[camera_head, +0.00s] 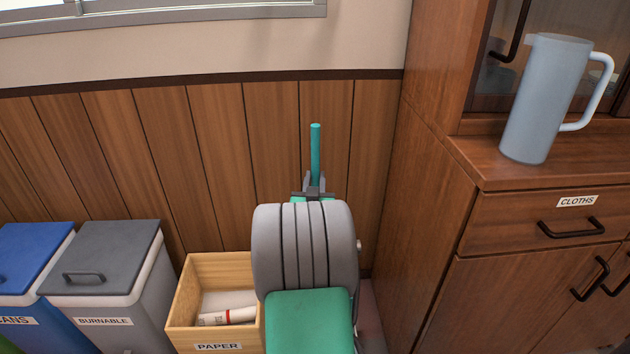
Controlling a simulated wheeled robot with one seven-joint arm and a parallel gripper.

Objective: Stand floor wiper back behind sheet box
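The floor wiper shows as a teal handle (316,148) standing nearly upright in front of the wood-panelled wall. Its lower part and head are hidden behind my arm. My gripper (315,184) is at the handle, below its top end. Its two fingers come in close on either side of the handle and look shut on it, though my wrist hides part of the grip. An open wooden box labelled PAPER (186,306), apparently the sheet box, stands on the floor to the left of my arm. A rolled sheet with a red band (228,317) lies in it.
A grey lidded bin labelled BURNABLE (108,261) and a blue bin (30,262) stand left of the box. A wooden cabinet (480,262) closes off the right side, with a pale blue pitcher (541,100) on its ledge. A window frame is above.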

